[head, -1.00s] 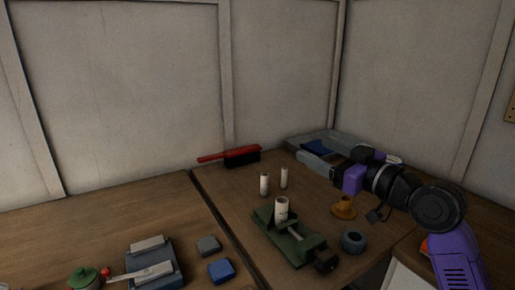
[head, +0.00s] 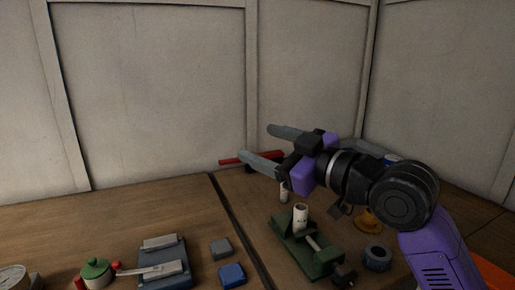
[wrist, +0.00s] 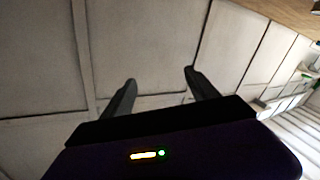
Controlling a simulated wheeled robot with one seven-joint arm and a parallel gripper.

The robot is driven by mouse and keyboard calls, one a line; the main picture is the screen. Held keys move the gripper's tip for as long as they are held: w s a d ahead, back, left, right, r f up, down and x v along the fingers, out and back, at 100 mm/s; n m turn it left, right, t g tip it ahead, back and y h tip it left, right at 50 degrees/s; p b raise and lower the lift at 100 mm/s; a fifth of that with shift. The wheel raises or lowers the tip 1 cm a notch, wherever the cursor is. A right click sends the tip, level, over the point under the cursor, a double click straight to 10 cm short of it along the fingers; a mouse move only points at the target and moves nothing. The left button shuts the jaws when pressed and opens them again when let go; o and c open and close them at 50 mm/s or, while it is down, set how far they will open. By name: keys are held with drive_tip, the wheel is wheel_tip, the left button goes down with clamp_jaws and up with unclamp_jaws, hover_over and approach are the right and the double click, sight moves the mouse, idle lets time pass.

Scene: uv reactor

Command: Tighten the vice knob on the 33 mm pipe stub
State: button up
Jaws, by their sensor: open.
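The green vice (head: 292,242) stands on the right-hand bench in the head view. A white pipe stub (head: 300,217) stands upright at its jaws. The dark vice knob (head: 343,276) is at the vice's near right end. My gripper (head: 264,146) is open and empty, raised above and behind the vice, its grey fingers pointing left. In the wrist view my gripper (wrist: 160,85) shows its two fingers spread apart, with only wall panels beyond. A second white stub (head: 284,191) stands behind the vice, partly hidden by my arm.
A grey ring (head: 377,257) and an orange flanged piece (head: 368,219) lie right of the vice. A red-handled brush (head: 235,161) lies at the back. Blue (head: 232,274) and grey (head: 221,248) blocks and a green-lidded pot (head: 95,268) are on the left bench.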

drive_tip(key=shift+s+a+r, duration=0.1)
drive_tip(key=shift+s+a, duration=0.05)
drive_tip(key=shift+a, duration=0.4)
drive_tip(key=shift+s+a, duration=0.1)
drive_tip(key=shift+a, duration=0.45)
